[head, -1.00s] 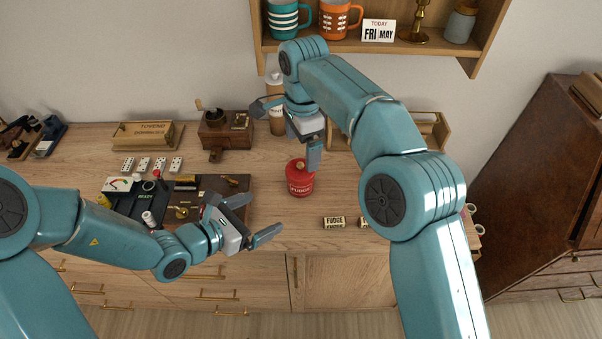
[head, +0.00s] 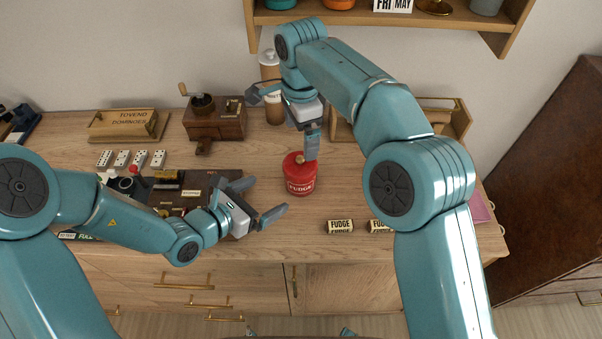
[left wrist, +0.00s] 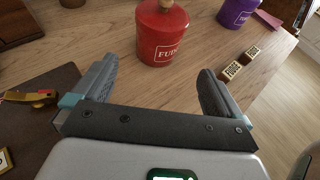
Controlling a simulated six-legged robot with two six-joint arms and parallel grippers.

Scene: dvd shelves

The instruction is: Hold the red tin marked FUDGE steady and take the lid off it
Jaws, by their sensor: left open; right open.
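The red tin marked FUDGE (head: 300,184) stands upright on the wooden counter, with its red lid on and a brass-coloured knob on top. It also shows in the left wrist view (left wrist: 162,42), just beyond the fingers. My left gripper (head: 268,197) is open and empty, low to the left of the tin and apart from it. My right gripper (head: 285,122) is open above and behind the tin. One of its fingers hangs down close to the knob and overlaps the lid in the head view, so I cannot tell whether they touch.
Two small FUDGE-labelled blocks (head: 340,226) lie to the right of the tin. A purple tin (left wrist: 237,12) stands farther right. Bare counter lies in front of the tin.

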